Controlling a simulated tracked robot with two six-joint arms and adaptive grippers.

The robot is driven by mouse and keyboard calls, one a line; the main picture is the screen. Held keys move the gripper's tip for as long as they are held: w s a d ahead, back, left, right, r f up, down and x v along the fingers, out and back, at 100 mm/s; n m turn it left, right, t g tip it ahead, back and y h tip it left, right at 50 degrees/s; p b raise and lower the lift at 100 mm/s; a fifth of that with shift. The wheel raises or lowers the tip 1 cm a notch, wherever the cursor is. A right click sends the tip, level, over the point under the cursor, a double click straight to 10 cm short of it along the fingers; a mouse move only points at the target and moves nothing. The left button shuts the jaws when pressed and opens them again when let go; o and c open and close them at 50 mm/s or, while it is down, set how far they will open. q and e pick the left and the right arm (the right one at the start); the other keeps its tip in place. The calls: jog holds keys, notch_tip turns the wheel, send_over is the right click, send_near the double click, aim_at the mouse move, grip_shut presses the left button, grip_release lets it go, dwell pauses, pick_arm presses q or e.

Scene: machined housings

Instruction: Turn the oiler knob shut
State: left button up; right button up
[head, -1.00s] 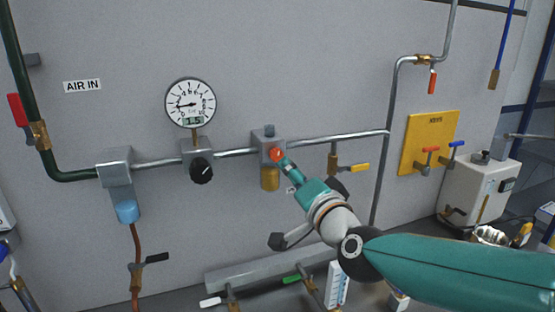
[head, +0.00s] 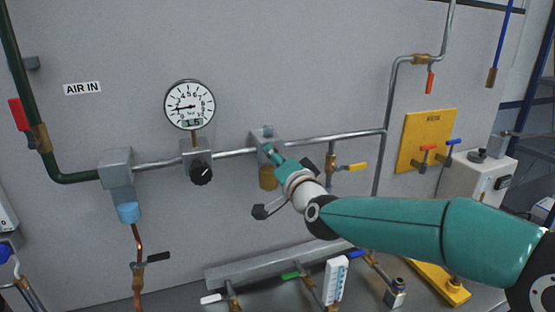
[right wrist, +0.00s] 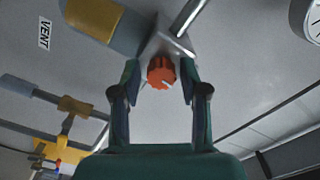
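The oiler is a grey block (head: 262,134) on the pipe with a brass bowl (head: 267,180) under it. Its orange-red knob (right wrist: 160,70) shows in the right wrist view, with a pale mark on its face; in the head view my gripper hides it. My right gripper (head: 269,152) is at the front of the oiler. In the right wrist view its two fingers (right wrist: 160,80) are open, one on each side of the knob, with a gap visible on both sides. My left gripper is in neither view.
A round gauge (head: 190,104) stands above a regulator with a black knob (head: 201,174), left of the oiler. A yellow-handled valve (head: 352,167) hangs to its right. Several more valves and a flowmeter (head: 336,279) are below. A yellow key board (head: 426,140) is at right.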

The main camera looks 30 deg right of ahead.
grip_shut()
jog(key=shift+n+b, duration=0.55)
jog(key=shift+n, duration=0.55)
jog(key=shift+o, duration=1.9)
grip_release()
jog(key=shift+s, duration=0.1)
